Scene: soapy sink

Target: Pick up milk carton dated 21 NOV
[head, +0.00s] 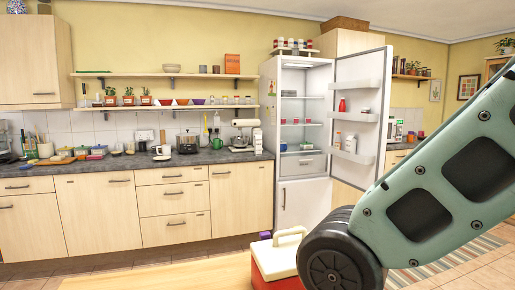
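The fridge (303,206) stands with its upper door (366,72) swung open to the right. White containers (350,144) stand on a door shelf; I cannot tell whether any is a milk carton, and no date can be read. A tall white item (257,141) stands at the right end of the counter, beside the fridge; it is too small to identify. Small items sit on the fridge's inner shelves (301,124). Part of my green arm fills the lower right, and my gripper is not in view.
A red cooler box (267,288) with a white lid and handle stands on the floor in front of the fridge. A long counter (120,163) with dishes and appliances runs along the left. A wooden surface (180,276) lies at the bottom. A striped rug (440,264) is at right.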

